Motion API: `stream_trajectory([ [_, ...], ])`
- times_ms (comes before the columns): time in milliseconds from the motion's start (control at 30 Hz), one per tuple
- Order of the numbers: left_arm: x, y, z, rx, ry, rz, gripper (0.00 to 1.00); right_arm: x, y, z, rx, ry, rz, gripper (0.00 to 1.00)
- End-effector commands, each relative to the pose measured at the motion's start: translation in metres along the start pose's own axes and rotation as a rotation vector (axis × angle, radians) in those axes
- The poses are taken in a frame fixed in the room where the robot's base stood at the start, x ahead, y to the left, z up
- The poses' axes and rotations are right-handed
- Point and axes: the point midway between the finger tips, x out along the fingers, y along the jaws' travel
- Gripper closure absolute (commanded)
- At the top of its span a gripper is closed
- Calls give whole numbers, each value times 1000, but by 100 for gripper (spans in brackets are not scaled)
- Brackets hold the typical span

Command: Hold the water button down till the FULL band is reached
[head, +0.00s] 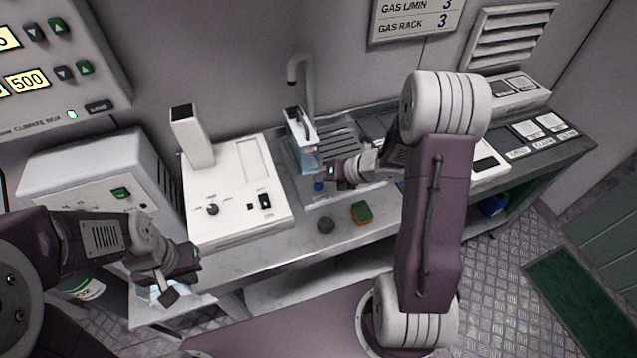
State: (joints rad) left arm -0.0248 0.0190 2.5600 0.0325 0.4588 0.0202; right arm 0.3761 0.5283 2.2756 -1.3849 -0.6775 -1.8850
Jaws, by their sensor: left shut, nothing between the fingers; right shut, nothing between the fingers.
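A clear container with bluish content (307,157) is at the sink below the curved grey tap (298,72); its markings are too small to read, so I cannot tell the water level or the FULL band. A small blue button-like part (319,185) shows just below the container. My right gripper (333,172) is shut and empty, its tip close beside the container and the blue part. I cannot tell whether it touches or presses anything. My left gripper (182,278) is shut and empty, low at the left in front of the bench.
A white instrument (235,195) with a column stands left of the sink. A white box (100,180) stands at the left. Panels lie along the right bench.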

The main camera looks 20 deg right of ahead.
Motion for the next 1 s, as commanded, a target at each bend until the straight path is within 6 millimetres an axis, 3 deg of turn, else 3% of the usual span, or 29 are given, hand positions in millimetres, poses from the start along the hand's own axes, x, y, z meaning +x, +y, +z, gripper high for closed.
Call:
stream_trajectory([
  [1000,8,0,1,0,0,0,100,5,-4,-4,0,1,0,100],
])
